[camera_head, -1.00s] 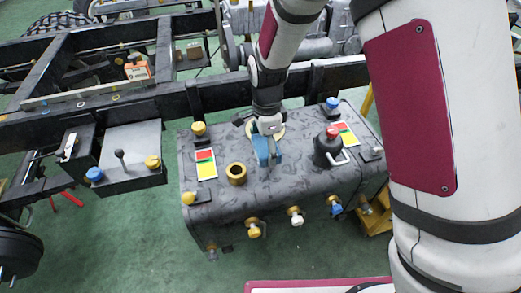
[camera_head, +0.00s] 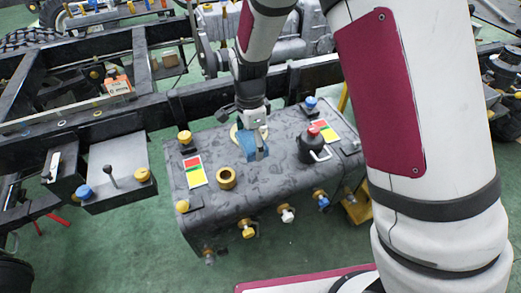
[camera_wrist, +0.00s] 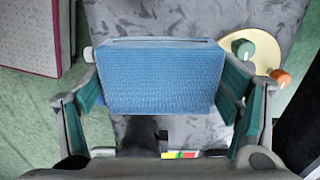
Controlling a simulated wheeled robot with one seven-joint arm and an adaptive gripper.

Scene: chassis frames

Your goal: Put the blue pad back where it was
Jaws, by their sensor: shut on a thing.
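The blue pad (camera_wrist: 160,78) is a ribbed block held between the green-lined fingers of my gripper (camera_wrist: 161,92), filling the middle of the wrist view. In the head view the blue pad (camera_head: 255,147) hangs under my gripper (camera_head: 253,133), over the mottled grey tank (camera_head: 275,180). A gap between pad and tank top cannot be judged clearly. A cream disc (camera_wrist: 262,45) with a green and an orange knob lies beside the pad at the right of the wrist view.
A brass ring (camera_head: 226,178) stands left of the pad, and a black pot (camera_head: 312,147) with a red knob stands right. Yellow and blue knobs sit at the tank corners. The black chassis rail (camera_head: 200,98) runs behind.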

